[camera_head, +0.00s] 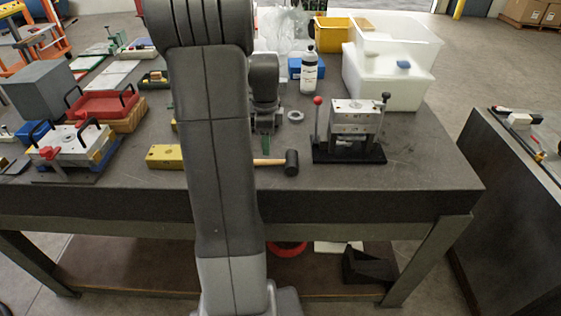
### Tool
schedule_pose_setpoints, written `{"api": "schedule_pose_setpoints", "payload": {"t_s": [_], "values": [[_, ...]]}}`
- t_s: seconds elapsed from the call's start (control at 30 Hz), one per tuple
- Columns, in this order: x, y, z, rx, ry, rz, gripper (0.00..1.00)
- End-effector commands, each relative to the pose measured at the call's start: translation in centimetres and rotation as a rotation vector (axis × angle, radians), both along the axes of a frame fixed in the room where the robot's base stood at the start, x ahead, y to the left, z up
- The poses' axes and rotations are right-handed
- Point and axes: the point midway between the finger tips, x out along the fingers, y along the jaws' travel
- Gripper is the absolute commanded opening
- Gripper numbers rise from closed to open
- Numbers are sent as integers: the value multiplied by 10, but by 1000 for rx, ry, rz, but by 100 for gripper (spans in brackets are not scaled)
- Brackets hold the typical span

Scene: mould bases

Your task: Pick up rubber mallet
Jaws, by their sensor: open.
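The rubber mallet (291,163) lies on the dark workbench (430,165) near its front edge. Its black head points right. Its light wooden handle runs left and passes behind my arm, so the handle's end is hidden. My gripper (266,128) hangs pointing down behind my arm's large link, just beyond the mallet and a little left of its head. It is open and apart from the mallet. My arm partly hides it, and its fingertips are small and hard to make out.
A yellow block (164,157) lies left of my arm. A metal mould fixture with upright levers (352,125) stands to the right. A white bottle (309,72) and white bins (385,85) stand behind. A red tray (104,104) and another mould base (75,147) occupy the left.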

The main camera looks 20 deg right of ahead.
Motion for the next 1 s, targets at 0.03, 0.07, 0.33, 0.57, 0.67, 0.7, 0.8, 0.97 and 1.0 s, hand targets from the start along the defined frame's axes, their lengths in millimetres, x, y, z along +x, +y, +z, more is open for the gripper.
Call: {"api": "schedule_pose_setpoints", "payload": {"t_s": [0.03, 0.07, 0.33, 0.57, 0.67, 0.7, 0.8, 0.97, 1.0], "values": [[0, 0, -7, 1, 3, 1, 44], [0, 0, -10, 1, 2, 1, 44], [0, 2, -32, 1, 3, 2, 44], [1, 3, -64, 1, 2, 1, 44], [1, 3, -69, 0, 0, 1, 44], [1, 3, -70, 0, -1, 1, 44], [1, 3, -70, 0, -1, 1, 44], [1, 3, -70, 0, -1, 1, 28], [1, 3, -70, 0, -1, 2, 20]]}}
